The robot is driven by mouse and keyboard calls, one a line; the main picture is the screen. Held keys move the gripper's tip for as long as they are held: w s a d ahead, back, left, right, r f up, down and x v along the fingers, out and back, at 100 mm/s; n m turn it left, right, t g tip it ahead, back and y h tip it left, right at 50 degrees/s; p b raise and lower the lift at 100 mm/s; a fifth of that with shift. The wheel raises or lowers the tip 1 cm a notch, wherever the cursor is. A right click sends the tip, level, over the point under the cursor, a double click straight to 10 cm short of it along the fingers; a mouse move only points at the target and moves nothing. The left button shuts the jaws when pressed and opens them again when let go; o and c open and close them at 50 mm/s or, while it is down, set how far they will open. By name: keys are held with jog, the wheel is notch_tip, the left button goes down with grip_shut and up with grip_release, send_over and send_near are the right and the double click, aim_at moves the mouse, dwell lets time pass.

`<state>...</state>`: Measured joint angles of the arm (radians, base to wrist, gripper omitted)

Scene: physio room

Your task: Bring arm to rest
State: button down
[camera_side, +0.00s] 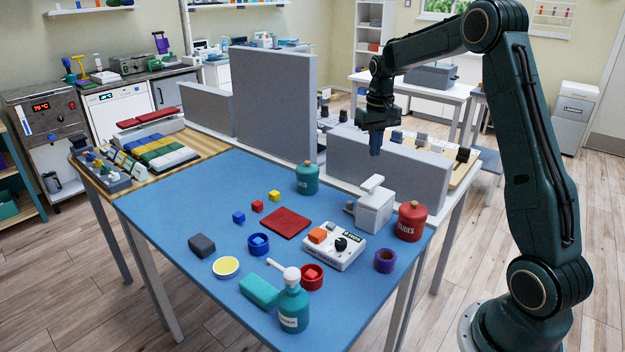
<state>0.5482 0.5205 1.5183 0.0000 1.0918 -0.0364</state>
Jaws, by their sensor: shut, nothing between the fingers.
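Nothing on the table touches the gripper.
The blue table (180,210) carries a red mat (285,222), a white device (334,248), a teal pump bottle (292,308), a red jar (411,222) and small cubes. A tall grey panel (272,100) and a low grey panel (400,168) line its back.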

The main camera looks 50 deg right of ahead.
jog(key=s+a+r+n+t, duration=0.1)
jog(key=s+a+r, duration=0.3)
jog(key=a+r, duration=0.3)
jog(key=s+a+r+n+t, duration=0.15)
jog(key=s+a+r, duration=0.3)
jog(key=a, duration=0.45)
jog(key=s+a+f+n+t, duration=0.1)
jog(key=s+a, duration=0.4)
jog(key=s, duration=0.3)
jog(key=s+a+f+n+t, duration=0.1)
jog(key=s+a+n+t, duration=0.1)
jog(key=s+a, duration=0.3)
jog(key=s, duration=0.3)
jog(key=shift+s, duration=0.3)
jog(key=shift+a, duration=0.1)
